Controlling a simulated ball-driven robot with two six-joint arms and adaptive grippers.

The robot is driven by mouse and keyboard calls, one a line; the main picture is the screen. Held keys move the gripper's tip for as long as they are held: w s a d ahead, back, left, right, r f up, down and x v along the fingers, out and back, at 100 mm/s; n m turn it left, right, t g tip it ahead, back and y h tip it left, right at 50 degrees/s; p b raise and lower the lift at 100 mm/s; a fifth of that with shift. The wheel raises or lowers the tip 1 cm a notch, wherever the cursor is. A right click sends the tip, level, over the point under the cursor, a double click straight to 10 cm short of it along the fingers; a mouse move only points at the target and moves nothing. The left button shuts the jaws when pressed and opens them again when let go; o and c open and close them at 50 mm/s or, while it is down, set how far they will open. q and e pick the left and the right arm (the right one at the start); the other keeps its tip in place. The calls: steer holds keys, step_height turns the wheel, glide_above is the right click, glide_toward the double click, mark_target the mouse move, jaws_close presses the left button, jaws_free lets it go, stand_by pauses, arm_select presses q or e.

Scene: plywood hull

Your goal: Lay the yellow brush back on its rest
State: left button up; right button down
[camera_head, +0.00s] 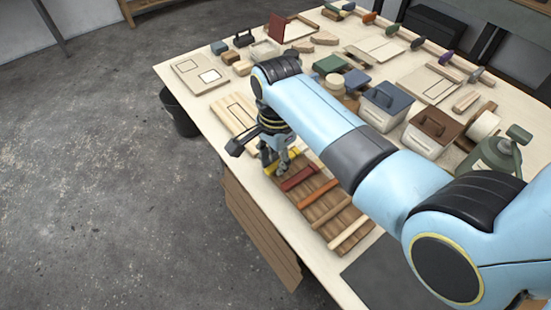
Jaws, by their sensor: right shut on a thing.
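The yellow brush (271,169) is between the fingers of my right gripper (276,162), which is shut on it. The fingers hide the middle of the brush. It is at the far end of the brown slatted wooden rest (309,210), roughly in line with the other pieces there. I cannot tell whether the brush touches the rest. A dark red piece (298,179) and an orange piece (319,194) lie on the rest, nearer to me. My left gripper is not in view.
Nearer on the rest lie a brown strip (333,212) and a pale strip (348,233). A pale board (232,112) lies just beyond my gripper. Two lidded boxes (385,105) (431,131) stand to the right, behind my arm. A dark mat (390,278) lies at the near edge.

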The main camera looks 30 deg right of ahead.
steer(key=c, duration=1.1)
jaws_free()
steer(key=shift+r, duration=0.15)
step_height(320, 180, up, 12)
steer(key=shift+f, duration=0.1)
steer(key=shift+s+f, duration=0.1)
